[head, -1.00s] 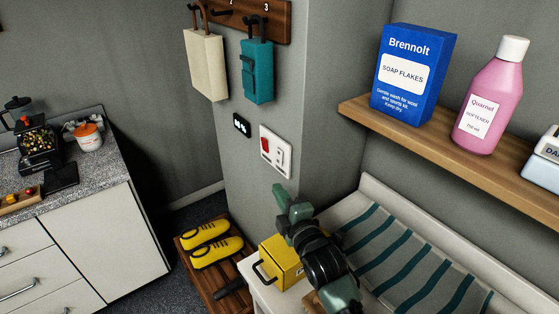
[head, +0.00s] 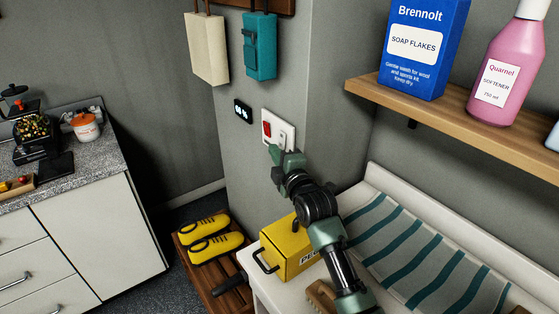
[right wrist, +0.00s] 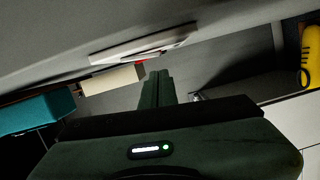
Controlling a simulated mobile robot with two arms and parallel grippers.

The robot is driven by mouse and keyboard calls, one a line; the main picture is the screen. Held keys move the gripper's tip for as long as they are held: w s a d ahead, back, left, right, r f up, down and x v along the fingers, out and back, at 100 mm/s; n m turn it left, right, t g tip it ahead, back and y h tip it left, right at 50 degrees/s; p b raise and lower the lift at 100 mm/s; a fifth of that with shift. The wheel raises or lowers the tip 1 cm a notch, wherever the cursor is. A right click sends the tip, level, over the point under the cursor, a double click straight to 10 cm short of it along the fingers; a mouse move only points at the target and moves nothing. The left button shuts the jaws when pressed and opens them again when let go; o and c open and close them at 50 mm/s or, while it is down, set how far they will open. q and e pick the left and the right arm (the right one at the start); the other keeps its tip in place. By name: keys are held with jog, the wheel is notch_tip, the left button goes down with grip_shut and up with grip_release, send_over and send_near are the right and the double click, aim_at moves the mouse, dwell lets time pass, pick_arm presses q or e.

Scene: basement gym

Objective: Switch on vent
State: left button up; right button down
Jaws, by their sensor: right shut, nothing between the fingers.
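A white switch plate (head: 279,130) is on the side of the grey wall pillar, with a red rocker (head: 267,129) on its left and a white part on its right. My right gripper (head: 273,152) is shut and empty, its tip just below the plate in the head view. In the right wrist view the shut fingers (right wrist: 157,88) point along the wall, with the plate (right wrist: 145,46) and a bit of red just beyond the tips. I cannot tell whether the tips touch the plate. My left gripper is not in view.
A small black display (head: 243,111) is left of the plate. Cream (head: 207,48) and teal (head: 260,46) bags hang above. A wooden shelf (head: 470,107) holds soap flakes and softener at right. A yellow box (head: 288,250) stands below my arm, near yellow shoes (head: 214,240).

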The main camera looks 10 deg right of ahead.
jog(key=shift+w+d, duration=0.2)
jog(key=shift+d, duration=0.45)
jog(key=shift+d+n+b, duration=0.3)
jog(key=shift+b, duration=0.05)
jog(key=shift+w+f, duration=0.1)
